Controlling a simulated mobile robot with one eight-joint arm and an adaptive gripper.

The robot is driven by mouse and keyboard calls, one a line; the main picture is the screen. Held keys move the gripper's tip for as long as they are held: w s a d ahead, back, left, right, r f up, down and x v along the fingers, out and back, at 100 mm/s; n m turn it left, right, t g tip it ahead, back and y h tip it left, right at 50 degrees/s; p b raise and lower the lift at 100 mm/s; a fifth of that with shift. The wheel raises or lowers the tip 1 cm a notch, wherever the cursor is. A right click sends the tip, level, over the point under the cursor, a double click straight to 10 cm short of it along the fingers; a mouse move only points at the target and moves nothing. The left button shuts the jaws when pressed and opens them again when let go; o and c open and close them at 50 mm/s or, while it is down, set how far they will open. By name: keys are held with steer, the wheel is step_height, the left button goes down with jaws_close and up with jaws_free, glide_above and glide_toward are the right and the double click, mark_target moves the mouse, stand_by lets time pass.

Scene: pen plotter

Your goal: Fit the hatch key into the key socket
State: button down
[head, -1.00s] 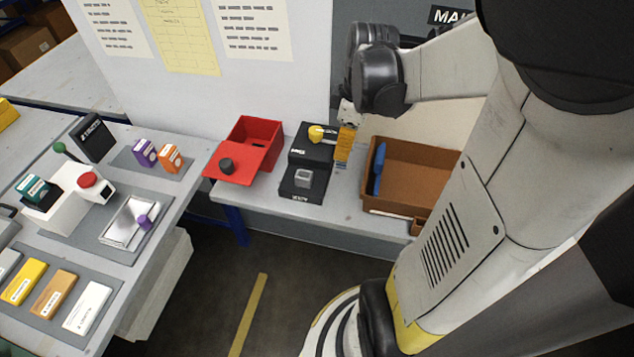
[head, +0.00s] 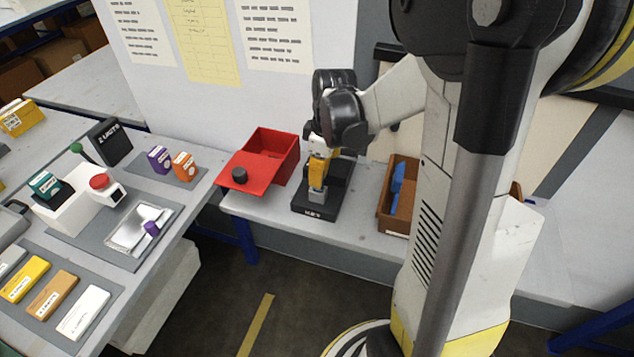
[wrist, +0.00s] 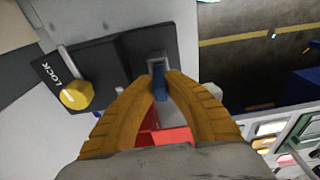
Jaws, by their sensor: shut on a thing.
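The key socket (head: 317,196) is a small grey block on the front of a black base (head: 322,213) on the bench. It also shows in the wrist view (wrist: 156,62). My gripper (head: 318,180) points down right over the socket, its orange fingers nearly shut. In the wrist view my gripper (wrist: 160,80) has a small dark blue piece, the hatch key (wrist: 160,88), between its fingertips. The key's end lines up with the socket, but I cannot tell whether it is inside. The fingers hide most of the key.
A yellow knob (wrist: 76,95) marked LOCK stands on the black unit beside the socket. A red box (head: 268,153) with a black-knobbed red lid stands close on the left. A brown bin (head: 388,208) holding a blue item (head: 397,180) stands to the right. Bare bench lies between.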

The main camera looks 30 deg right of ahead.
steer(key=shift+f, duration=0.8)
steer(key=shift+f, duration=0.15)
steer(key=c, duration=1.6)
jaws_free()
steer(key=shift+o, duration=0.2)
